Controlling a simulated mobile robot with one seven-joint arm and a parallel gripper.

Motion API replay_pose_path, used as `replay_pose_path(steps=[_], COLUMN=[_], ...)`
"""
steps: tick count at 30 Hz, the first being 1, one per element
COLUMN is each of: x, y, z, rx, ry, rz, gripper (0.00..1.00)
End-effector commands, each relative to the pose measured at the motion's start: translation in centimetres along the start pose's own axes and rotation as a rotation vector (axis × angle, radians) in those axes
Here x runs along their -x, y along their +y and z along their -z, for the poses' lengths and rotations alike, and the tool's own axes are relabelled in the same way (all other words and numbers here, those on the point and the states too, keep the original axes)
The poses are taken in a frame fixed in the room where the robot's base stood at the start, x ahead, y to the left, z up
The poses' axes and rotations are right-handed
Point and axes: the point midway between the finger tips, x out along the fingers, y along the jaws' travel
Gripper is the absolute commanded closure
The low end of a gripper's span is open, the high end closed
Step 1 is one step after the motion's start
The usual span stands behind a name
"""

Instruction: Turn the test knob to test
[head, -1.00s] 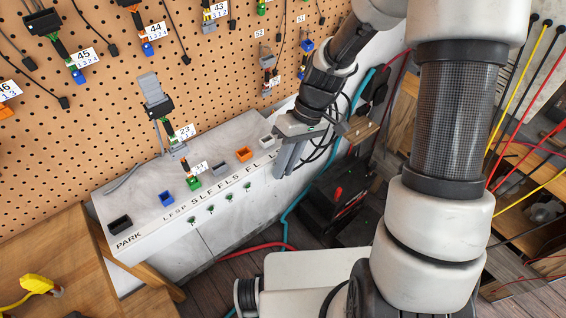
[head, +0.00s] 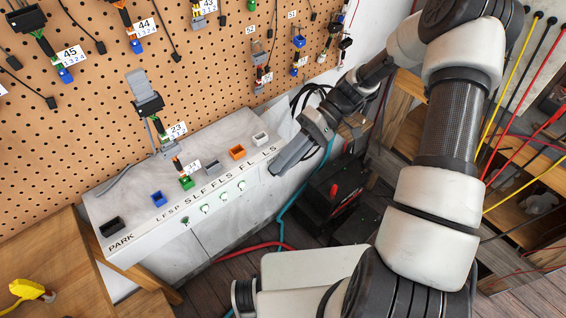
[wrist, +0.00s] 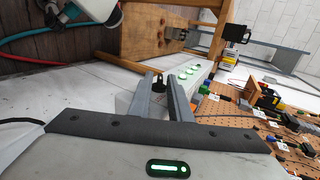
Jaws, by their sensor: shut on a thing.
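The white test bench (head: 232,221) has a front panel with small lamps and the labels PARK, LFSP, SLF, FLS, FL and LS. My gripper (head: 279,168) is at the right end of that panel, its fingers slanting down to the left. The test knob is hidden behind the fingers in the head view. In the wrist view the fingertips (wrist: 160,78) are close together with a small dark piece, apparently the knob, between them. Three panel lamps (head: 223,198) glow pale green; the leftmost lamp (head: 185,222) is dark. Lit lamps also show in the wrist view (wrist: 183,76).
Coloured connectors, such as an orange one (head: 237,152), sit on the bench top. A pegboard (head: 110,90) with hanging plugs stands behind. A dark box with a red part (head: 334,190) and hoses lie on the floor to the right.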

Motion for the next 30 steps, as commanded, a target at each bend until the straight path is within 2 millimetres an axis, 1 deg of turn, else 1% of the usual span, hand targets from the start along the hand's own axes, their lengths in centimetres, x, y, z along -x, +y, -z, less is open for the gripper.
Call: replay_pose_path(steps=[14,15,16,26,29,30], x=[0.0,0.0,0.0,0.2,1.1,1.7], y=[0.0,0.0,0.0,0.0,0.1,0.1], z=[0.1,0.1,0.1,0.0,0.1,0.1], rx=[0.0,0.0,0.0,0.0,0.0,0.0], ry=[0.001,0.001,0.001,0.001,0.002,0.002], rz=[0.013,0.013,0.013,0.012,0.011,0.01], gripper=[1.0,0.77,0.74,0.74,0.74,0.74])
